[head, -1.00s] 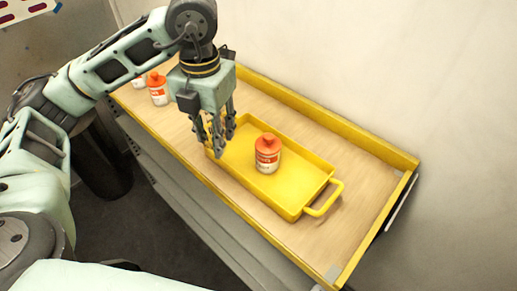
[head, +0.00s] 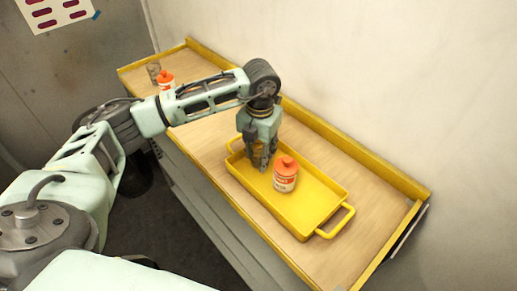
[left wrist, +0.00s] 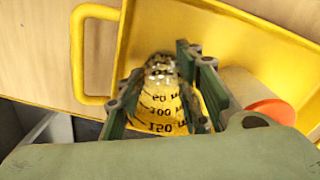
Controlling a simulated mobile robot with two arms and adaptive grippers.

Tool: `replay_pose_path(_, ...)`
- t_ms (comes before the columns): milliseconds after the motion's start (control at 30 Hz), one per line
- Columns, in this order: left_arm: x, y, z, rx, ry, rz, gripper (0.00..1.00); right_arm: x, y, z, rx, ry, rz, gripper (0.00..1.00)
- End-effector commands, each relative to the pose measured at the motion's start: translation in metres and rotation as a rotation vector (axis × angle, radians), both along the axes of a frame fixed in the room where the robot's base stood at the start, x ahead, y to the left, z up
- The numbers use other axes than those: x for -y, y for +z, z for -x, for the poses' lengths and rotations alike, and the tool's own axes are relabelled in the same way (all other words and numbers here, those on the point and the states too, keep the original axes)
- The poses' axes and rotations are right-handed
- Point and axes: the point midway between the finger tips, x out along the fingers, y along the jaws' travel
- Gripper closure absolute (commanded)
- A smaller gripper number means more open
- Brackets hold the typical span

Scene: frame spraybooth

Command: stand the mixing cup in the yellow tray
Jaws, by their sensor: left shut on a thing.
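The yellow tray (head: 318,221) lies on the wooden shelf, with a handle at each end. My left gripper (head: 261,163) points down inside the far-left end of the tray. In the left wrist view its fingers (left wrist: 163,100) are shut on the mixing cup (left wrist: 160,105), a clear cup with dark volume marks that looks yellow against the tray (left wrist: 215,30). In the head view the fingers mostly hide the cup. I cannot tell whether its base touches the tray floor. My right gripper is not in view.
A white bottle with an orange cap (head: 286,176) stands in the tray, close to the right of my left gripper. Another orange-capped bottle (head: 166,81) and a greyish see-through object (head: 153,72) stand at the shelf's far left. The tray's near-right end is clear.

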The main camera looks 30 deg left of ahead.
Motion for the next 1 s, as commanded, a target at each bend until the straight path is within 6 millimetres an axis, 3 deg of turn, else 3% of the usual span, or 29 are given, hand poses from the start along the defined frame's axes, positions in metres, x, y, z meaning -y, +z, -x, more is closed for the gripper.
replay_pose_path(333,0.000,-0.006,0.000,0.000,0.000,0.000,0.80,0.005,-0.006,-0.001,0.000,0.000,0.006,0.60)
replay_pose_path(367,0.000,-0.004,0.000,0.001,0.000,0.000,0.64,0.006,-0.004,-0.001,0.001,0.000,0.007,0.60)
replay_pose_path(433,0.000,-0.003,0.000,0.001,0.000,0.000,0.58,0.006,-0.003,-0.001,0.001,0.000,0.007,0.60)
replay_pose_path(833,0.000,0.002,-0.001,0.002,0.000,0.001,0.58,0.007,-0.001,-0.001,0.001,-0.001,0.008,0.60)
replay_pose_path(1000,0.001,0.027,-0.002,0.008,0.000,0.002,0.58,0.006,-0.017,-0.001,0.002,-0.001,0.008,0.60)
